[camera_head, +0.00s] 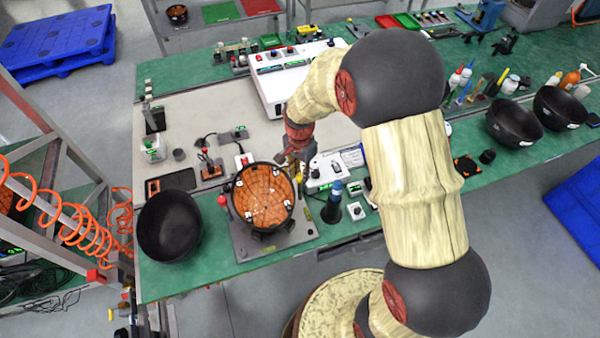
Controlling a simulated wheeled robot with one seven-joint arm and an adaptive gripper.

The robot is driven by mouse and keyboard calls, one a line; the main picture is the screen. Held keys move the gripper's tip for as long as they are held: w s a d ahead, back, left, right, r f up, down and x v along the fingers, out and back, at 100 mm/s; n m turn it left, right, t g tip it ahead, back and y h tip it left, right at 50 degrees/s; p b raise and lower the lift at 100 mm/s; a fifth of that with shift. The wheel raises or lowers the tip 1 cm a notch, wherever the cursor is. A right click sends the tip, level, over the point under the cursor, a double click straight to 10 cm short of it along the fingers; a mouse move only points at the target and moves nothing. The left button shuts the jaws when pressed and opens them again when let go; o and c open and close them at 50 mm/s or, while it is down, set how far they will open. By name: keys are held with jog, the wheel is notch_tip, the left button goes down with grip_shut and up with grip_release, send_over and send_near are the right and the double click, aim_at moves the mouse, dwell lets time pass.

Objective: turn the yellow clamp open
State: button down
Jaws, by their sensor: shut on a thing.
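My gripper (298,164) reaches down at the upper right edge of a round black fixture (243,224) with an orange disc (264,196) in it. Its fingers are shut on a small part beside the fixture's rim, where the yellow clamp is. The fingers hide most of that part, so its turn angle cannot be told. Several small white clips sit around the disc's rim. A red-topped lever (222,201) stands at the fixture's left. The fixture rests on a grey base plate (303,231).
A black bowl (169,226) stands left of the fixture. A dark bottle (331,208) stands close on its right. A white instrument box (284,80) lies behind. Two black bowls (514,123) (559,106) are at the right. An orange coiled hose (77,215) hangs at the left.

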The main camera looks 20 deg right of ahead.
aim_at(300, 175)
jog(key=c, duration=1.6)
grip_release()
notch_tip(300, 175, up, 12)
